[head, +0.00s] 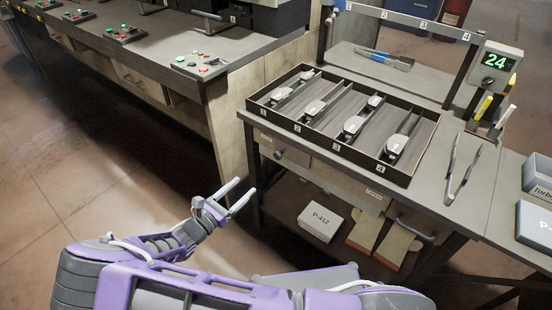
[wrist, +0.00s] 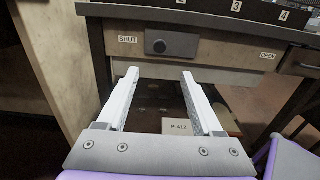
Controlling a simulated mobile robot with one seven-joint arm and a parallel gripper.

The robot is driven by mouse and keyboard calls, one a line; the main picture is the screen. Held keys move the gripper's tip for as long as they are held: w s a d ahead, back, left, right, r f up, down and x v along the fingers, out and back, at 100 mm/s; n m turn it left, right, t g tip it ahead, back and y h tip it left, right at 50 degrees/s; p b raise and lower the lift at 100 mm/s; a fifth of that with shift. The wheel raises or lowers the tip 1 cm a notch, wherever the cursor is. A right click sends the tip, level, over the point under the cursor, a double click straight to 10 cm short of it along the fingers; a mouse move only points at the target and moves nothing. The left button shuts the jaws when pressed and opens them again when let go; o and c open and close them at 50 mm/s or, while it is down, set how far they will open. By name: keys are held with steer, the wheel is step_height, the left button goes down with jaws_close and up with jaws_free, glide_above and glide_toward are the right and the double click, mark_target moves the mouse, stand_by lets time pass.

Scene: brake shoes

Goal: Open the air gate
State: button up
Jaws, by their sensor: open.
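The air gate is a panel (wrist: 210,75) on the bench front with a dark round knob (wrist: 159,46), which also shows in the head view (head: 278,154). The knob sits at the left end, beside the SHUT label (wrist: 128,40); the OPEN label (wrist: 268,57) is at the right end and also shows in the head view (head: 374,194). My gripper (head: 244,188) is open and empty, in front of and below the knob. In the wrist view its two fingertips (wrist: 160,74) are apart, just below the knob and not seen touching it.
A tray (head: 342,140) with numbered lanes and several brake shoes stands on the bench above. A display (head: 495,64) reads 24. Tongs (head: 461,170) lie on the right. A P-412 box (head: 321,222) stands on the lower shelf. A console (head: 170,50) is at left.

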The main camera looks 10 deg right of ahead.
mark_target(276, 157)
steer(key=x, duration=1.5)
steer(key=shift+w+d+b, duration=0.25)
steer(key=shift+b, duration=0.15)
jaws_close()
stand_by(0.5)
